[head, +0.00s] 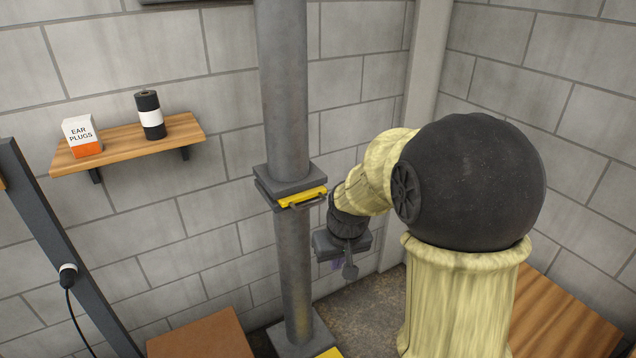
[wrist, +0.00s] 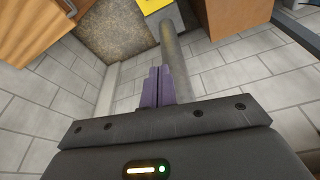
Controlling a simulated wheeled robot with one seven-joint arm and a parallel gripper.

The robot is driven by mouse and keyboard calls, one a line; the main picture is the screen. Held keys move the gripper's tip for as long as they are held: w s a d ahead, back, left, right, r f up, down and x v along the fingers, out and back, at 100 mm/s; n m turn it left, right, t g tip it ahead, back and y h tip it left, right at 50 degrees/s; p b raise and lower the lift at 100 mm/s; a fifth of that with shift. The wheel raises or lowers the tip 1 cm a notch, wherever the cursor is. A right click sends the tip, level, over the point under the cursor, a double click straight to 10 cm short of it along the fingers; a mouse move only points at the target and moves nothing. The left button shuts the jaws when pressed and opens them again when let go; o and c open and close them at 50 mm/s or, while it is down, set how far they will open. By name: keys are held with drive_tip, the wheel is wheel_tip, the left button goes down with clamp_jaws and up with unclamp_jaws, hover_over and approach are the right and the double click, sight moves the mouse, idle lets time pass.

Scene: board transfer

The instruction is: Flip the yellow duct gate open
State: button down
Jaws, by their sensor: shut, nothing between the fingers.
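The yellow duct gate (head: 303,196) is a flat yellow plate in a grey flange (head: 286,181) partway up a grey vertical duct (head: 284,90). My gripper (head: 338,266) is right of the duct and a little below the gate, apart from the handle. In the wrist view its purple fingers (wrist: 158,86) are together with nothing between them. The lower duct (wrist: 176,58) shows just beyond the fingers there. The gate does not show in the wrist view.
A wooden shelf (head: 190,126) on the block wall holds an ear plugs box (head: 82,137) and a black-and-white cylinder (head: 150,115). A dark post with a cable stands at left. A brown box top (head: 200,335) is left of the duct's foot. A yellow patch (head: 330,353) lies by the foot.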

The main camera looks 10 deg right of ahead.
sight(318, 191)
drive_tip(key=w+d+r+n+p, duration=0.1)
drive_tip(key=w+r+p, duration=0.3)
drive_tip(key=w, duration=0.5)
drive_tip(key=w+r+n+p, duration=0.1)
drive_tip(key=w+r+p, duration=0.2)
drive_tip(key=w+r, duration=0.5)
drive_tip(key=shift+w+d+t+y+p, duration=0.4)
drive_tip(key=shift+w, duration=0.8)
drive_tip(key=shift+f, duration=0.15)
drive_tip(key=p+x, duration=0.4)
drive_tip(key=x, duration=0.4)
drive_tip(key=shift+a+f, duration=0.15)
drive_tip(key=shift+f, duration=0.15)
drive_tip(key=shift+w+f, duration=0.3)
drive_tip(key=shift+f, duration=0.25)
